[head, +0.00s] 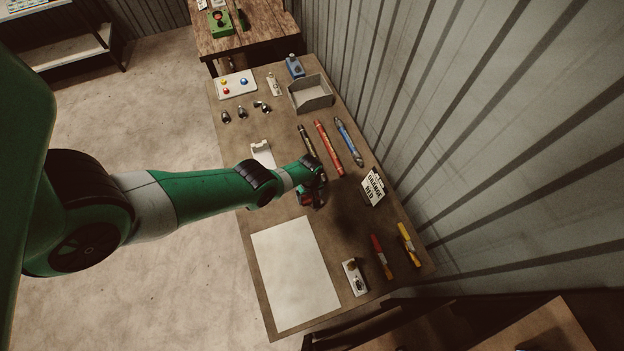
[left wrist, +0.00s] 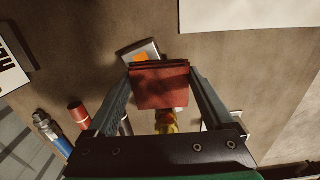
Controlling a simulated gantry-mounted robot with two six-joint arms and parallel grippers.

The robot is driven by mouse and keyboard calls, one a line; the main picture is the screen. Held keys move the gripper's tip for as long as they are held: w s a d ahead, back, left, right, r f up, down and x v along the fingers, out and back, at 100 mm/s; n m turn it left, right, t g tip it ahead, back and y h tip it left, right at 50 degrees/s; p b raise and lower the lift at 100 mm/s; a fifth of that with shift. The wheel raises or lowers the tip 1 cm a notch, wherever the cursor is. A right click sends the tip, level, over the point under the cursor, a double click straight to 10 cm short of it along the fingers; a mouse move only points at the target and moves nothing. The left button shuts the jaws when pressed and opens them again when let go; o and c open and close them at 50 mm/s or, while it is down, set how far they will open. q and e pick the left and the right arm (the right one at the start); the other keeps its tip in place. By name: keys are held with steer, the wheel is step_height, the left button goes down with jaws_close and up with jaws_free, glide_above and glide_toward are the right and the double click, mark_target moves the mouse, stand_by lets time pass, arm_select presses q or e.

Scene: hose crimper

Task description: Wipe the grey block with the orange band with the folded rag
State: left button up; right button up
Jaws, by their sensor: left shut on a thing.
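My left gripper (head: 314,192) is over the middle of the workbench, left of the white sign. In the left wrist view, its two fingers (left wrist: 160,80) are shut on the folded rag (left wrist: 160,88), a dark red pad. The grey block with the orange band (left wrist: 138,48) lies just beyond the rag, partly covered by it in that view. I cannot tell whether rag and block touch. In the head view the block is hidden by my gripper. A yellow piece shows below the rag between the fingers, unclear. My right gripper is not in view.
The workbench (head: 268,140) also holds a white sheet (head: 295,272), a lettered sign (head: 373,187), red (head: 328,148) and blue (head: 348,141) hoses, a grey bin (head: 311,93) and several metal fittings (head: 241,111). A corrugated wall (head: 500,130) stands on the right.

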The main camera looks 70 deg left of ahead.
arm_select(q)
steer(key=shift+w+d+p, duration=0.1)
steer(key=shift+w+d, duration=0.15)
steer(key=shift+d, duration=0.4)
steer(key=shift+w+d+p, duration=0.1)
steer(key=shift+w+d, duration=0.15)
steer(key=shift+d, duration=0.35)
steer(key=shift+w+d+p, duration=0.1)
steer(key=shift+w+d, duration=0.15)
steer(key=shift+d, duration=0.4)
step_height(320, 180, up, 6)
steer(key=p, duration=0.6)
steer(key=shift+r, duration=0.1)
